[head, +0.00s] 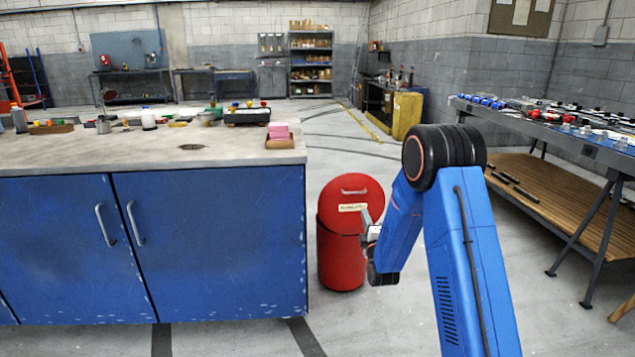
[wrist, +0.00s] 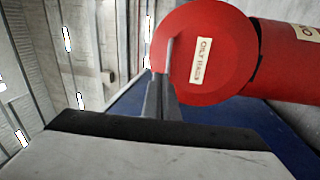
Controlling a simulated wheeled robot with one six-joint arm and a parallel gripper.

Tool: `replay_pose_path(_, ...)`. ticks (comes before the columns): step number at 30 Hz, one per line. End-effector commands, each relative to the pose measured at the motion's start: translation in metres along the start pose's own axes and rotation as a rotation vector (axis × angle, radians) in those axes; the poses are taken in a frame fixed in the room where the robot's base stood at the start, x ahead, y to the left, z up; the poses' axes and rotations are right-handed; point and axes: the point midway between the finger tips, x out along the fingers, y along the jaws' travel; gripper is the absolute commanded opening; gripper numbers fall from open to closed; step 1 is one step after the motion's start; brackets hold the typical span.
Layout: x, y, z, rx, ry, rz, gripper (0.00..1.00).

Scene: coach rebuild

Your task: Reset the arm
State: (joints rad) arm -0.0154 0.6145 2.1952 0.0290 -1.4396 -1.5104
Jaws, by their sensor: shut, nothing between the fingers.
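My gripper (head: 366,222) is shut and empty at the end of my blue arm, in front of the red can's right side in the head view. In the wrist view its closed fingers (wrist: 160,88) overlap the left part of a round red lid (wrist: 198,45) labelled "OILY RAGS". Whether they touch the lid cannot be told. The red can (head: 338,262) stands on the floor beside the blue cabinet. Its lid (head: 340,190), with a handle, shows nearly face-on and looks tilted relative to the can. The can's body also shows in the wrist view (wrist: 290,60).
The blue cabinet (head: 210,245) with a cluttered worktop (head: 60,152) stands at left. A bench (head: 580,139) with many small parts is at right. A yellow cabinet (head: 406,115) stands farther back. The central floor is open.

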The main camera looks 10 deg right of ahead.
Motion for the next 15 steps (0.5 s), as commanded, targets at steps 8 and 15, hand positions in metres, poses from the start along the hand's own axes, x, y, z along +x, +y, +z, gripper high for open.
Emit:
replay_pose_path(8,-0.011,0.054,-0.003,0.188,-0.022,-0.16,0.0)
replay_pose_path(15,-0.038,0.092,-0.005,0.352,-0.068,-0.305,0.0)
